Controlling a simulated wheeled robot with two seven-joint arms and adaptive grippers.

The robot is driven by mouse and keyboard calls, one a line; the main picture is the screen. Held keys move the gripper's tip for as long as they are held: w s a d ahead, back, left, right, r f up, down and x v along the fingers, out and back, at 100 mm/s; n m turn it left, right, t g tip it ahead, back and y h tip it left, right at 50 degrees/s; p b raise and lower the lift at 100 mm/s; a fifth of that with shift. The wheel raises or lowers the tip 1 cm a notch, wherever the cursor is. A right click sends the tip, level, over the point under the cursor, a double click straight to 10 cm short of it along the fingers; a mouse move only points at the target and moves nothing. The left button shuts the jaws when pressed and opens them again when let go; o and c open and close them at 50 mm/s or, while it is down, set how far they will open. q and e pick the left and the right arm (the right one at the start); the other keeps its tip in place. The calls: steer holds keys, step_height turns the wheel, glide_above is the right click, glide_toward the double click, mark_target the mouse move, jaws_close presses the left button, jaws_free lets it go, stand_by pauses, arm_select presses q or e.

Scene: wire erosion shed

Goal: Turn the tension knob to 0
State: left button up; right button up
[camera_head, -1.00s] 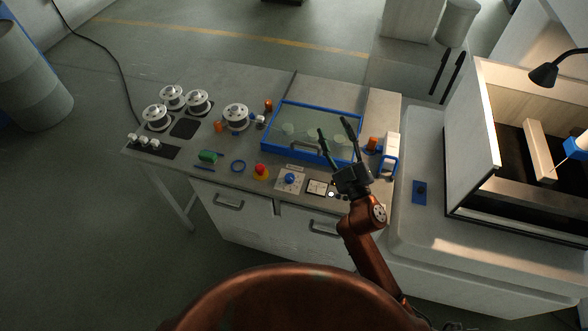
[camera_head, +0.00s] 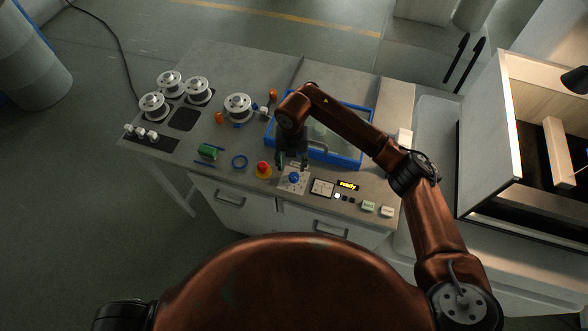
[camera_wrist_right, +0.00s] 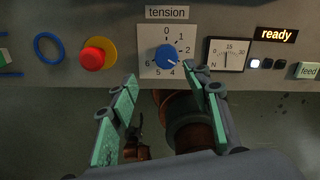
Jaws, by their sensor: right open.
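The tension knob is a blue round knob (camera_head: 293,178) on a pale dial plate (camera_head: 286,187) at the console's front edge. In the right wrist view the knob (camera_wrist_right: 167,56) has a pale mark at its lower right, towards 3 to 4; 0 is at the top of the scale. My right gripper (camera_head: 291,164) is open above the plate. In the right wrist view its green-padded fingers (camera_wrist_right: 163,88) are apart, below and to either side of the knob, with nothing between them. My left gripper is not in view.
A red stop button on a yellow base (camera_wrist_right: 97,54) stands left of the dial. Right of it are a needle gauge (camera_wrist_right: 229,55), a lit "ready" display (camera_wrist_right: 277,34) and a feed button (camera_wrist_right: 308,71). Behind is a blue-framed lid (camera_head: 349,159), partly hidden by my arm.

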mark_target(294, 176)
steer(key=shift+w+d+f, duration=0.15)
steer(key=shift+d+f, duration=0.15)
steer(key=shift+d, duration=0.1)
step_height(294, 176, down, 7)
steer(key=shift+d+f+p, duration=0.1)
steer(key=shift+p, duration=0.45)
steer(key=shift+c, duration=0.7)
steer(key=c, duration=1)
